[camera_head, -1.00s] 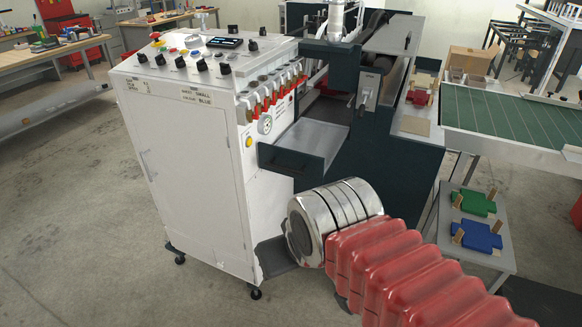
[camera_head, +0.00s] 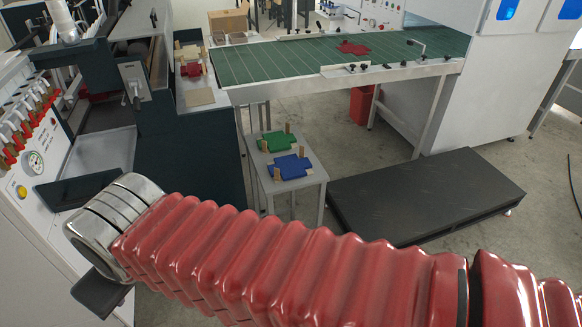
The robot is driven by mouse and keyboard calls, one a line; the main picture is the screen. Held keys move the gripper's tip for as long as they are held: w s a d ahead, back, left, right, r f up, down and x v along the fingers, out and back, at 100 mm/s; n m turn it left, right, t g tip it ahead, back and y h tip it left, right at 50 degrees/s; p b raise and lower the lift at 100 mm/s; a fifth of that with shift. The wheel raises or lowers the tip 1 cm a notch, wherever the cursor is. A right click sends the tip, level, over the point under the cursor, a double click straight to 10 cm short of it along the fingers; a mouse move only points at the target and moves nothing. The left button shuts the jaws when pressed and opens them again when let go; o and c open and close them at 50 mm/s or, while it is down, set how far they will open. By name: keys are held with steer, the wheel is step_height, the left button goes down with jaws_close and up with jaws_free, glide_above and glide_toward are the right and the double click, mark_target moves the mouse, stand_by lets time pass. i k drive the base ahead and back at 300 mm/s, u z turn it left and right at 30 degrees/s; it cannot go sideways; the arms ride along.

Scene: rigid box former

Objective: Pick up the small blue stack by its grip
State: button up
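The small blue stack (camera_head: 291,168) is a flat cross-shaped pile on the front part of a small light-grey table (camera_head: 316,180). Wooden upright pieces (camera_head: 277,174) stand at its edges. Which part is its grip is too small to tell. My red-sleeved arm crosses the foreground, with a silver wrist at its left end. A dark part of my gripper (camera_head: 100,292) shows below the wrist, well to the left of the blue stack and apart from it. Its fingertips are hidden, and I see nothing held.
A green stack (camera_head: 276,141) lies just behind the blue one. A red stack (camera_head: 190,68) sits on the bench to the left. A green belt table (camera_head: 290,66) stands behind, with red pieces (camera_head: 352,48). A low black platform (camera_head: 425,198) lies at right. A white control cabinet (camera_head: 30,230) is left.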

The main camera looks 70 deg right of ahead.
mark_target(284, 169)
steer(key=z, duration=1.8)
steer(key=k, duration=0.95)
steer(key=z, duration=0.3)
steer(key=i, duration=0.9)
steer(key=u, duration=0.05)
